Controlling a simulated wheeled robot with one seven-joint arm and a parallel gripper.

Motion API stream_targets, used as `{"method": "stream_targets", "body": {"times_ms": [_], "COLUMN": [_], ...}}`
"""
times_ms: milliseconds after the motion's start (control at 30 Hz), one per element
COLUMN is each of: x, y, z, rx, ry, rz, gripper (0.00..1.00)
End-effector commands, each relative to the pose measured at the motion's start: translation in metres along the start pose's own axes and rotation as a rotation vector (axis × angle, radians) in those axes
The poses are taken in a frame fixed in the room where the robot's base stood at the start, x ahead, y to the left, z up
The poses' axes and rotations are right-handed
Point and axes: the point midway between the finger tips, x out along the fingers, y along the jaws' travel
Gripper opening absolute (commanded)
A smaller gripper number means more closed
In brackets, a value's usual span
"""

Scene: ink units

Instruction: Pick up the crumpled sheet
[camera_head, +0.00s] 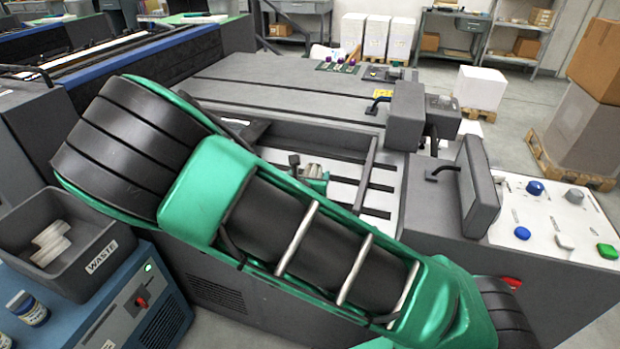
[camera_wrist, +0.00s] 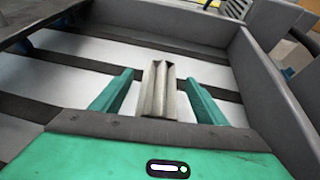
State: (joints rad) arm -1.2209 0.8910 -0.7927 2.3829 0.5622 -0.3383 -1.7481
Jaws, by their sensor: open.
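The crumpled sheet (camera_wrist: 158,92) is a small beige, folded piece standing up from the pale, dark-striped bed (camera_wrist: 85,75) of the machine. In the wrist view my gripper (camera_wrist: 160,77) is open, with one green finger on each side of the sheet and a visible gap on both sides. In the head view the sheet (camera_head: 312,170) is small beside part of my gripper (camera_head: 318,183). My green and black arm hides much of the machine there. Whether the fingers reach down to the bed is hard to tell.
Dark walls (camera_wrist: 268,75) enclose the bed. A grey bar (camera_head: 367,170) crosses it on the right in the head view. A monitor (camera_head: 477,187) and a control panel (camera_head: 560,225) stand farther right. A grey waste bin (camera_head: 98,266) with pale rolls is at lower left.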

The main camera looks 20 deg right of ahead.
Motion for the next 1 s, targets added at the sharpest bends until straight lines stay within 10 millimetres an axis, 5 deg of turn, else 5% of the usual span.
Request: {"method": "stream_targets", "body": {"times_ms": [367,567,1000], "x": [0.0111,0.0109,0.0089], "y": [-0.0001,-0.0001,0.0007], "z": [0.0005,0.0004,0.0044], "rx": [0.000,0.000,0.001], "ry": [-0.001,-0.001,-0.001], "rz": [0.001,0.001,0.002], "gripper": [0.67,0.24,0.23]}}
